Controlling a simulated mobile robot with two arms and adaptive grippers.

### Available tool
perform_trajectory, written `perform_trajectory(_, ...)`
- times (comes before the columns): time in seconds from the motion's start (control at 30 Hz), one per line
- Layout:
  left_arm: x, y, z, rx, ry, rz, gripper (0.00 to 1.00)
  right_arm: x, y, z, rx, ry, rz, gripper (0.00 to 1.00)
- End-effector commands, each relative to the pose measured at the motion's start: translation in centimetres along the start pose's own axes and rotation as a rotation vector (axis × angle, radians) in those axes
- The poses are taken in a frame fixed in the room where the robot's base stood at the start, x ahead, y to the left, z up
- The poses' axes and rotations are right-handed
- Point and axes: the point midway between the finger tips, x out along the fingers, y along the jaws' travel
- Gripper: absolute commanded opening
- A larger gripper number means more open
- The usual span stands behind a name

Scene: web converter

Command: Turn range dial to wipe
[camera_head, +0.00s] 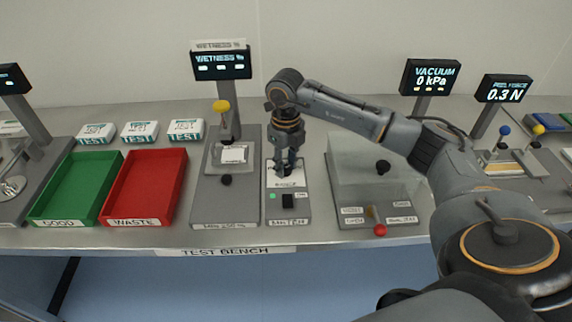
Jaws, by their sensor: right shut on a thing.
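The range dial sits on a narrow grey unit with a white top plate (301,208) in the middle of the bench. The plate carries a label (287,184), a green round spot (272,196) and a black block (288,201). My right gripper (286,170) points straight down at the upper part of this plate and is shut on the dial, which its fingers mostly hide. I cannot read the dial's setting. My left gripper is not in view.
Left of the unit stands the wetness tester (210,205) with a yellow knob and screen. Green (45,205) and red (120,205) trays lie further left. A clear vacuum box (350,160) with a red button (380,230) stands close on the right, under my right arm.

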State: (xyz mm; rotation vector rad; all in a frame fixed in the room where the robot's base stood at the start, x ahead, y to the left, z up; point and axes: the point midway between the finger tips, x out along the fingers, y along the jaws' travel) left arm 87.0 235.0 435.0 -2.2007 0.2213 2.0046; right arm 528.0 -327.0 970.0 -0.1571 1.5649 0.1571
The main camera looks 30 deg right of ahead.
Motion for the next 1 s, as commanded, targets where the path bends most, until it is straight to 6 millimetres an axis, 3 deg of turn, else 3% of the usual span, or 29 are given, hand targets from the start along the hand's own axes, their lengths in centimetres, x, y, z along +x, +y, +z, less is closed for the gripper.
perform_trajectory(0.6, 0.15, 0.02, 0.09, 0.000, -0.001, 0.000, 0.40, 0.05, 0.04, -0.02, 0.047, 0.001, 0.001, 0.00)
perform_trajectory(0.63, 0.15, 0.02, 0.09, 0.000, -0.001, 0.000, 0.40, 0.05, 0.03, -0.02, 0.047, 0.001, 0.001, 0.33)
perform_trajectory(0.73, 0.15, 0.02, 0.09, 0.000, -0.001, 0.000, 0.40, 0.05, 0.03, -0.02, 0.047, 0.001, 0.001, 0.54)
perform_trajectory(1.0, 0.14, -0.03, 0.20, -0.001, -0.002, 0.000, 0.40, 0.01, 0.02, 0.00, 0.046, 0.000, 0.000, 0.54)
